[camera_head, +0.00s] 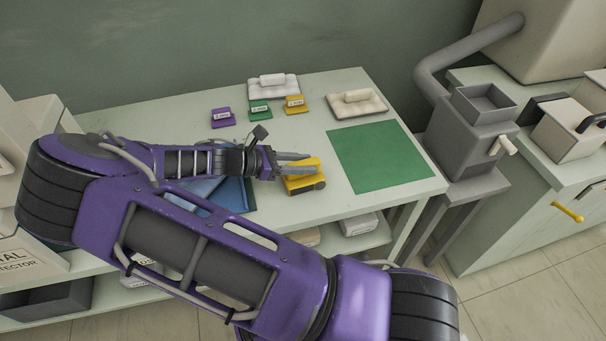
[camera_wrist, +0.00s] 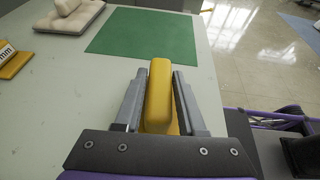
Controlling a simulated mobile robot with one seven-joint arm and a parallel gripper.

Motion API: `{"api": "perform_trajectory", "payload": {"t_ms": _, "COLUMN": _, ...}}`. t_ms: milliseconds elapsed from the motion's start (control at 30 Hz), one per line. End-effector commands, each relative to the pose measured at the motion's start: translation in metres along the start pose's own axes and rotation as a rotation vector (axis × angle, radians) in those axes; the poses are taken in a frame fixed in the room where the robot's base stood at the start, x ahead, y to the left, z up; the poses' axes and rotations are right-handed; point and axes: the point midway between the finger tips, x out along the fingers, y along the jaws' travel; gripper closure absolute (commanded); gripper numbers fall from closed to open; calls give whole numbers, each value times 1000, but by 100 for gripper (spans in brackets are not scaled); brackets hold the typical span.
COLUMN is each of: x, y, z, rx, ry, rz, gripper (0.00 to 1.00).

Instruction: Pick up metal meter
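The yellow device with a dark end, which I take to be the metal meter (camera_head: 304,182), lies on the pale table left of the green mat. In the wrist view the yellow body (camera_wrist: 159,95) stands between my two fingers. My gripper (camera_head: 291,163) reaches in from the left, low over the table. In the wrist view my gripper (camera_wrist: 160,88) is open around the yellow body, with a narrow gap showing on each side. The lower part of the device is hidden by the gripper.
A green mat (camera_head: 380,157) lies clear at the right. Purple (camera_head: 222,118), green (camera_head: 260,110) and yellow (camera_head: 296,104) labelled blocks stand at the back near two pale handled plates (camera_head: 357,104). A blue item (camera_head: 225,193) lies under my arm. A grey machine (camera_head: 470,130) stands beyond the right edge.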

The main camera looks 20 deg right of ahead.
Motion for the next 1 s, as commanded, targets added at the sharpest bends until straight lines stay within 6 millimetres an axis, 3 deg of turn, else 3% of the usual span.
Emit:
{"api": "perform_trajectory", "payload": {"t_ms": 33, "x": 0, "y": 0, "z": 0, "rx": 0, "ry": 0, "rz": 0, "gripper": 71}}
{"api": "perform_trajectory", "payload": {"t_ms": 200, "x": 0, "y": 0, "z": 0, "rx": 0, "ry": 0, "rz": 0, "gripper": 100}}
{"api": "perform_trajectory", "payload": {"t_ms": 667, "x": -2, "y": 0, "z": 4, "rx": 1, "ry": 1, "rz": 0, "gripper": 100}}
{"api": "perform_trajectory", "payload": {"t_ms": 1000, "x": -25, "y": 0, "z": 60, "rx": 3, "ry": 3, "rz": 0, "gripper": 100}}
